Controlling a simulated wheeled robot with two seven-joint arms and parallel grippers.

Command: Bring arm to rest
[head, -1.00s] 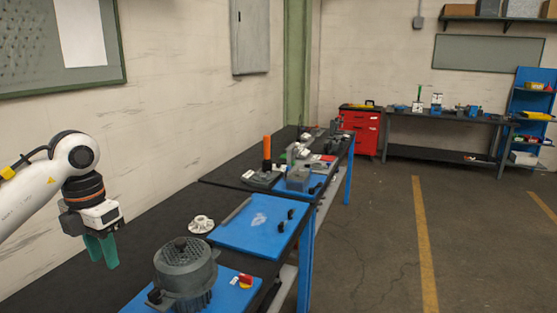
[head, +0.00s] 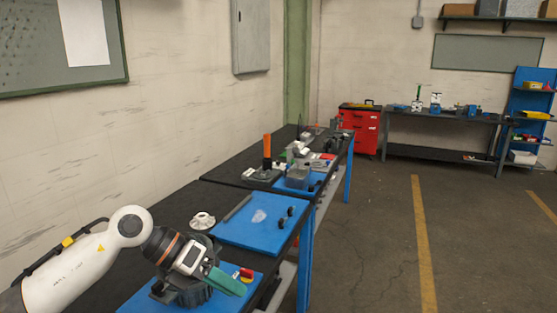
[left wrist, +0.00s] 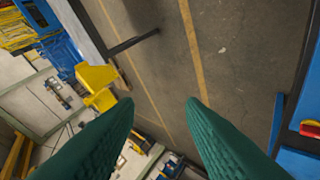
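My left gripper (head: 228,280) is in front of the dark grey motor (head: 190,296) in the head view and covers most of it. Its green fingers point right, out past the bench's front edge. My right gripper is in neither view.
The motor stands on a blue plate (head: 135,301) with a red knob (head: 246,273). A white flanged part (head: 202,221) and a blue board (head: 238,228) lie behind it on the black bench (head: 190,200). The floor (head: 385,240) to the right is clear.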

